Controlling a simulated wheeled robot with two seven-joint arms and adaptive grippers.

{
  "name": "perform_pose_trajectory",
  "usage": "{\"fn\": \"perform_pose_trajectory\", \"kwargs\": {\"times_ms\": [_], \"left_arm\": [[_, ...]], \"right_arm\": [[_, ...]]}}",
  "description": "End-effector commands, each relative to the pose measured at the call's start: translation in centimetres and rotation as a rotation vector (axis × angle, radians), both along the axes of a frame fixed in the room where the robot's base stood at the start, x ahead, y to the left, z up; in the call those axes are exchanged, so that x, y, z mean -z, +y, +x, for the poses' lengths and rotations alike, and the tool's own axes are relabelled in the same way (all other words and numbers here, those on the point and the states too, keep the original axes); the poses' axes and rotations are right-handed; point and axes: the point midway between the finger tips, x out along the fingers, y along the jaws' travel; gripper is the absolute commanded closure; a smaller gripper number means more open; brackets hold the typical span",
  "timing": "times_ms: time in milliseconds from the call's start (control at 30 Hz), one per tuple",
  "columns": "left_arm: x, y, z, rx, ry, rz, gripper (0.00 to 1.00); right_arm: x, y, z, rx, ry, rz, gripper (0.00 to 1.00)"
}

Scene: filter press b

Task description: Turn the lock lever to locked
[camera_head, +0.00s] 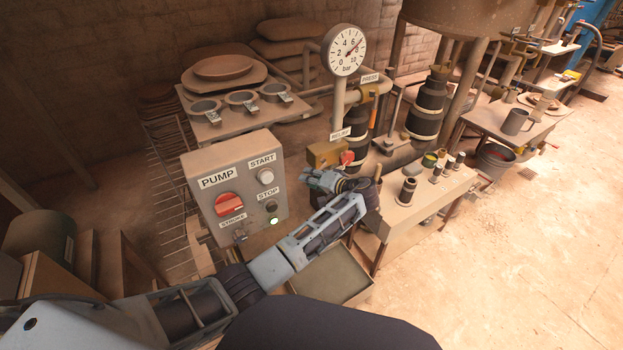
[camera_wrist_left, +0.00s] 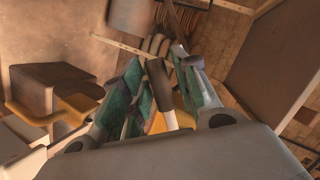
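No part in view carries a lock label. In the left wrist view a lever with a dark grip (camera_wrist_left: 158,85) and a pale shaft stands between the fingers of my left gripper (camera_wrist_left: 160,95). The fingers have green pads and are spread apart; contact with the lever is not clear. In the head view my left gripper (camera_head: 322,181) is beside the pump box, below the brass relief block, and the lever cannot be made out there. My right gripper is in neither view.
The pump box (camera_head: 236,185) with its red knob stands left of the gripper. The relief block (camera_head: 325,153) with a red handle (camera_head: 347,157) is just above it. A pressure gauge (camera_head: 343,50) rises behind. A bench (camera_head: 400,217) with small parts is at right.

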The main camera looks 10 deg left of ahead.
Motion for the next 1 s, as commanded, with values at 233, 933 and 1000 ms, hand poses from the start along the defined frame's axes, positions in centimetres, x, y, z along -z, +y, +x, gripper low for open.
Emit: {"fn": "perform_pose_trajectory", "kwargs": {"times_ms": [233, 933, 1000], "left_arm": [[0.0, 0.0, 0.0, 0.0, 0.0, 0.0, 0.62], [-2.0, -4.3, -2.6, 0.001, -0.001, -0.002, 0.62], [-2.3, -4.9, -3.0, 0.001, -0.001, -0.002, 0.62]], "right_arm": [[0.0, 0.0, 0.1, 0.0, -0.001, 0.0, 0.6], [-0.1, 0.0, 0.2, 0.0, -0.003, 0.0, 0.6], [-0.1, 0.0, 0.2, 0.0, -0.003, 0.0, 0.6]]}}
